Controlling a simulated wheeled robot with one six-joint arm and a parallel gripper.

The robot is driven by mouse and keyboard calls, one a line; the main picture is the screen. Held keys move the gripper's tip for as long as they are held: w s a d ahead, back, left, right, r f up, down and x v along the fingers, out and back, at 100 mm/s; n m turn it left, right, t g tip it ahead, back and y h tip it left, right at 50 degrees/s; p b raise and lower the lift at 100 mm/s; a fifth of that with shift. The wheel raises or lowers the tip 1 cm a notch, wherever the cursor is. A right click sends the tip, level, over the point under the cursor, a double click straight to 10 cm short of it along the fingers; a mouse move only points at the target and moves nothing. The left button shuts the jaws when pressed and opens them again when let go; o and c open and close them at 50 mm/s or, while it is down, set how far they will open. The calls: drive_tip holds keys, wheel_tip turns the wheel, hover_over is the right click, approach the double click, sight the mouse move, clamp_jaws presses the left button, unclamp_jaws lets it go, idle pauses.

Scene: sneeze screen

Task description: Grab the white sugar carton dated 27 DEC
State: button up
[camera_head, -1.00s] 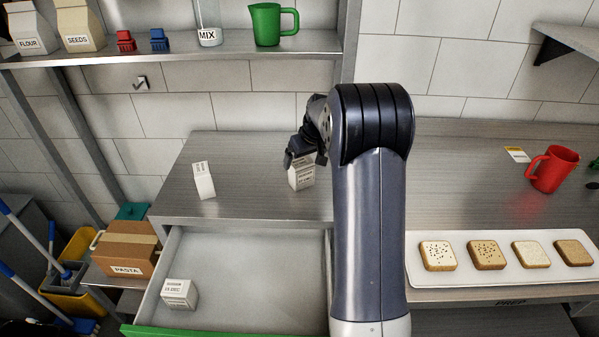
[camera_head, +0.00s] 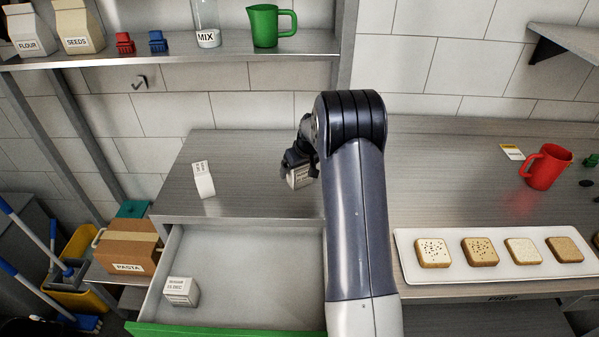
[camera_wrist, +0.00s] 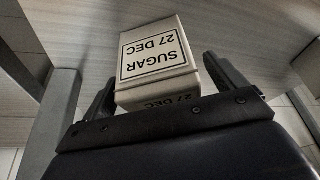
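The white carton labelled SUGAR 27 DEC (camera_wrist: 157,55) sits between the two fingers of my gripper (camera_wrist: 165,85) in the wrist view. Its label appears upside down there. In the head view this carton (camera_head: 298,179) is at the counter's back middle, partly hidden by my gripper (camera_head: 298,161). A finger lies close along each side of it. I cannot tell whether both fingers press on it. Another white carton (camera_head: 204,182) stands on the counter to the left, its label too small to read. A third white carton (camera_head: 180,291) is in the open drawer, its date seemingly 15 DEC.
The green-fronted drawer (camera_head: 245,298) is pulled out below the counter (camera_head: 255,195). A white tray (camera_head: 500,284) of bread slices and a red jug (camera_head: 548,167) are on the right. A shelf (camera_head: 180,48) with a green jug (camera_head: 265,27) hangs above. A pasta box (camera_head: 127,250) is lower left.

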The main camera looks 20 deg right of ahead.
drive_tip(key=c, duration=1.1)
drive_tip(key=shift+c, duration=0.2)
wheel_tip(320, 180, up, 10)
drive_tip(key=shift+r+b, duration=0.1)
drive_tip(key=shift+b, duration=1)
